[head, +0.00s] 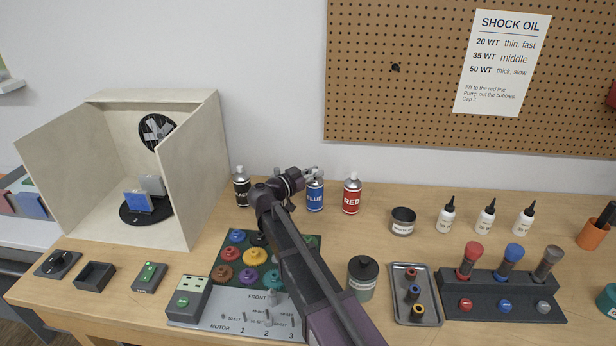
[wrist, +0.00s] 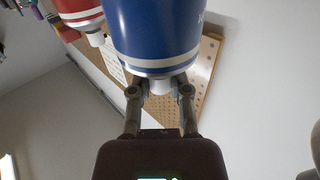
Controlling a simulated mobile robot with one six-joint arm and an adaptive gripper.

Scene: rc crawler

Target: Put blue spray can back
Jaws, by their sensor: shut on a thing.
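The blue spray can (head: 315,197) is upright in the row at the back of the table, between the black spray can (head: 241,187) and the red spray can (head: 351,196). My gripper (head: 313,174) is at its top, shut on the narrow pale neck. In the wrist view the blue can (wrist: 155,30) fills the top middle, with the fingers of my gripper (wrist: 160,90) on either side of its neck. I cannot tell whether its base touches the table. The red can (wrist: 80,12) shows beside it there.
A spray booth (head: 205,150) with a turntable stands at the left. A dark tub (head: 402,221) and several small white bottles (head: 446,218) are right of the red can. My arm covers part of the paint tray (head: 228,270). A pegboard (head: 400,110) hangs behind.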

